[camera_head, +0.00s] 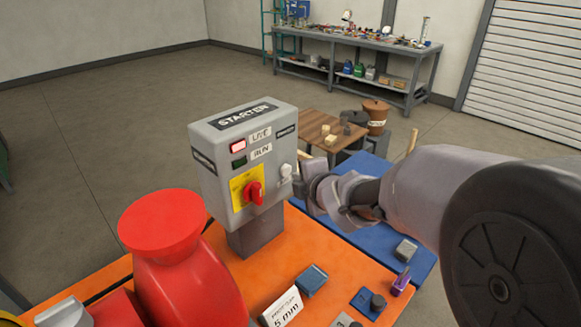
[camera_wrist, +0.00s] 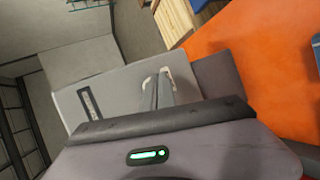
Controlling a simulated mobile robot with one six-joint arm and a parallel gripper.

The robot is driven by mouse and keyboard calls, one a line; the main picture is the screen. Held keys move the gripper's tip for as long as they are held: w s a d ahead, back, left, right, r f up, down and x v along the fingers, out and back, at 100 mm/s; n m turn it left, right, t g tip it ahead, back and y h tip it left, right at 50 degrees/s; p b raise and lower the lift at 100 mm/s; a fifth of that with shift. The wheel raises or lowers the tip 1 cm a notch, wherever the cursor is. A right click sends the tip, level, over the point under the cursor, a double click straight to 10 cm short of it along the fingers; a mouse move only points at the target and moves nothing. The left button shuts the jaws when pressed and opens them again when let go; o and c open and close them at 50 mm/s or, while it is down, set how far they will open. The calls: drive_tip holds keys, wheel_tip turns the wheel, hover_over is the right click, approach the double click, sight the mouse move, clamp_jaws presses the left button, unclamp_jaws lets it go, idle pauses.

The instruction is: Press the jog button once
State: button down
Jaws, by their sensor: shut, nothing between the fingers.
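The grey starter box (camera_head: 236,150) stands on a post on the orange skid in the head view. A pale round button (camera_head: 286,171), seemingly the jog button, is at the lower right of the front. My gripper (camera_head: 302,188) is shut and empty, close beside this button; I cannot tell whether they touch. In the wrist view the box (camera_wrist: 105,97) lies beyond my fingers, and the button is not clearly distinguishable.
A big red pump part (camera_head: 180,260) stands left of the box. Small blocks and a "5 mm" card (camera_head: 283,308) lie on the orange surface (camera_head: 265,275). Behind are a wooden table (camera_head: 330,140), a brown pot (camera_head: 376,115) and a long workbench (camera_head: 350,43).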

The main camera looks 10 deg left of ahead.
drive_tip(key=shift+w+a, duration=0.2)
drive_tip(key=shift+a, duration=0.1)
drive_tip(key=shift+w+a+b, duration=0.3)
drive_tip(key=shift+a+b, duration=0.05)
idle(0.7)
drive_tip(key=shift+d, duration=0.1)
drive_tip(key=shift+s+d, duration=0.55)
drive_tip(key=shift+d, duration=0.1)
drive_tip(key=shift+s+d+p, duration=0.25)
drive_tip(key=shift+s+d, duration=0.55)
drive_tip(key=shift+d, duration=0.15)
drive_tip(key=shift+s+d+p, duration=0.25)
drive_tip(key=shift+s+d, duration=0.5)
drive_tip(key=shift+d, duration=0.2)
